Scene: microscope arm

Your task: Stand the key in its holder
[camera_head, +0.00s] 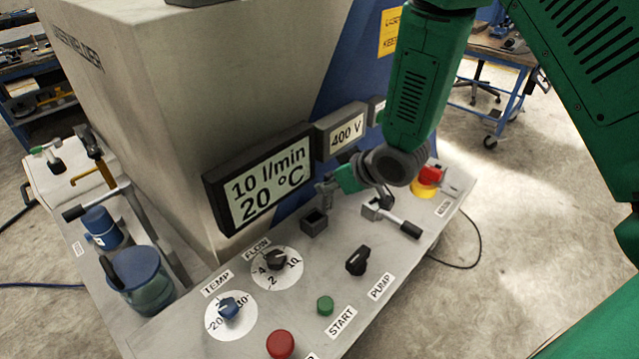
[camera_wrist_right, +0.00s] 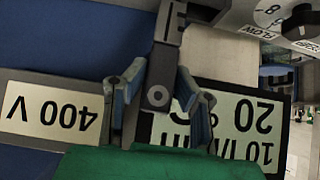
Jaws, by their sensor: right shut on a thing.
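The grey key (camera_head: 324,194) is held at the tip of my right gripper (camera_head: 336,184), close above the control panel. In the right wrist view the key (camera_wrist_right: 158,97) shows its round-holed head between the two blue-grey fingers of my right gripper (camera_wrist_right: 160,85), and its shaft points to the top of the picture. The holder (camera_head: 314,222) looks like a small dark open square box on the panel, just below the key. The key's lower end is very near the holder's opening; I cannot tell whether it is inside. My left gripper is not in view.
Right of the holder are a bracket (camera_head: 372,211) with a lever (camera_head: 402,226) and a red emergency button (camera_head: 431,175). The display (camera_head: 262,178) stands close behind. Knobs, including the black pump knob (camera_head: 358,261), and a green button (camera_head: 325,306) lie in front.

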